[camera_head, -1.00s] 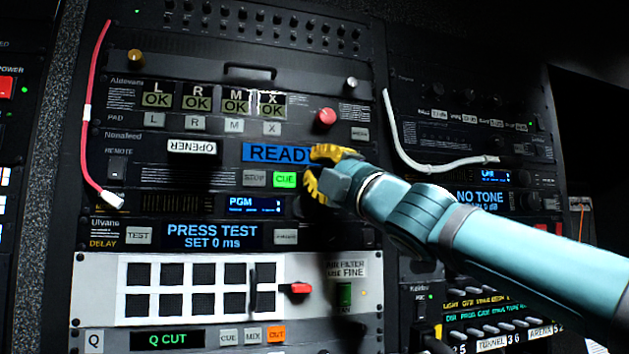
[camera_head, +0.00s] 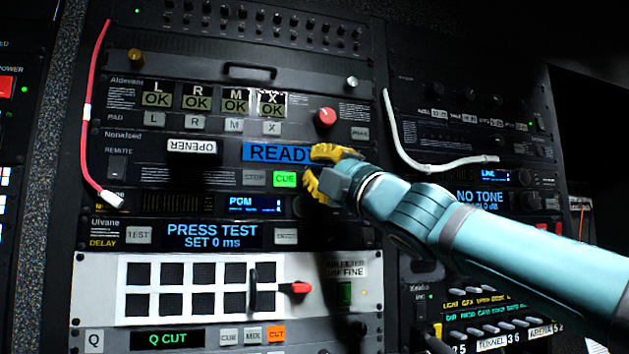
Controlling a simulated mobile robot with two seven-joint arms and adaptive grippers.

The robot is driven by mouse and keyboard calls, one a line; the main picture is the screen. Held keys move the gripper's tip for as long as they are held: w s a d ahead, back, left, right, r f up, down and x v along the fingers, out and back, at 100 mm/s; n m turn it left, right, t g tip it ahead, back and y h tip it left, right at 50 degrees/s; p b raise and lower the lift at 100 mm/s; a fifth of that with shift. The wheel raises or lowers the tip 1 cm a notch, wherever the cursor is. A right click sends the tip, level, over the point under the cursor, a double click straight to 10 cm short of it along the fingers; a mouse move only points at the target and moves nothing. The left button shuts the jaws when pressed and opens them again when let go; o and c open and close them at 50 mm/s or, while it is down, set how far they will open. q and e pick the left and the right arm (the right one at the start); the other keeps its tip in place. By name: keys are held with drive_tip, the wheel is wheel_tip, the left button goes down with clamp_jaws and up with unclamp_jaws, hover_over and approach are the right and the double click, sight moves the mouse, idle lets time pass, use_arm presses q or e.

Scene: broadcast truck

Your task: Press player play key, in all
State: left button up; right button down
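The player is the rack unit with the OPENER label (camera_head: 192,147) and a blue display reading READY (camera_head: 276,152), its right end covered by my gripper. Below the display are a grey STOP key (camera_head: 254,178) and a lit green CUE key (camera_head: 285,179). No play key shows; the panel just right of CUE is hidden behind my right gripper. My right gripper (camera_head: 311,166) has yellow fingers spread apart, with nothing seen between them. It is in front of the player, right of CUE; I cannot tell whether it touches the panel. My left gripper is not in view.
Above are a red knob (camera_head: 325,117) and several OK displays. Below are a PRESS TEST display (camera_head: 212,236) and a pale panel with a red-tipped lever (camera_head: 296,288). A red cable (camera_head: 86,140) hangs left and a white cable (camera_head: 400,150) right.

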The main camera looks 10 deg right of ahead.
drive_tip(key=shift+w, duration=0.2)
drive_tip(key=shift+w, duration=0.3)
drive_tip(key=shift+w, duration=0.3)
idle(0.7)
drive_tip(key=shift+s, duration=0.8)
drive_tip(key=shift+s, duration=2.5)
drive_tip(key=shift+d+f, duration=0.1)
